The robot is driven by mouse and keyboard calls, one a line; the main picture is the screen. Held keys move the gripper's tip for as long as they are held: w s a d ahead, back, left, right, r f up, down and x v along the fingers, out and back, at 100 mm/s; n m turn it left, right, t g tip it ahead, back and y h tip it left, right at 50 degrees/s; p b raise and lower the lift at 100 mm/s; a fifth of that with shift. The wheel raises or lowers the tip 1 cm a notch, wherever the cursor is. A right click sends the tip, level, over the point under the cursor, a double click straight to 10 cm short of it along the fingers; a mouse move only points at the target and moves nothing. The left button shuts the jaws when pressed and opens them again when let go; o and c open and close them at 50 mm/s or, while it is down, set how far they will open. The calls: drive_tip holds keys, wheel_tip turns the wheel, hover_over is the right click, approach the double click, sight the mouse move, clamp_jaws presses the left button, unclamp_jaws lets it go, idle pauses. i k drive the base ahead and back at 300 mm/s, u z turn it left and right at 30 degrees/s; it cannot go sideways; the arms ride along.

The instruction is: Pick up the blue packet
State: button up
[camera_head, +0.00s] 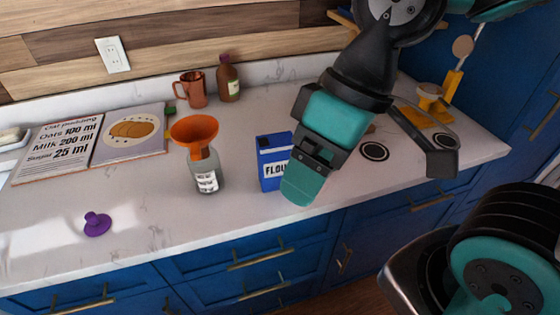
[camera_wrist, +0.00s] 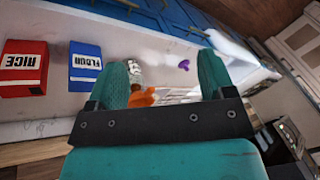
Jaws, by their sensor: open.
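The blue packet (camera_head: 269,163), labelled FLOUR, stands upright on the counter near its front edge. My gripper (camera_head: 303,180) is just to its right in the head view and overlaps its right side. In the wrist view the blue packet (camera_wrist: 85,66) lies left of both fingers, outside the space between them. The open jaws of my gripper (camera_wrist: 163,66) hold nothing.
A red RICE packet (camera_wrist: 23,68) stands beside the blue one. A glass jar (camera_head: 205,174) with an orange funnel (camera_head: 194,130) is left of it. A copper mug (camera_head: 191,90) and brown bottle (camera_head: 228,78) stand behind. The front-left counter holds a purple object (camera_head: 97,224).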

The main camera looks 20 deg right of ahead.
sight(274, 150)
drive_tip(key=z, duration=2.45)
drive_tip(key=k, duration=1.05)
drive_tip(key=u, duration=1.7)
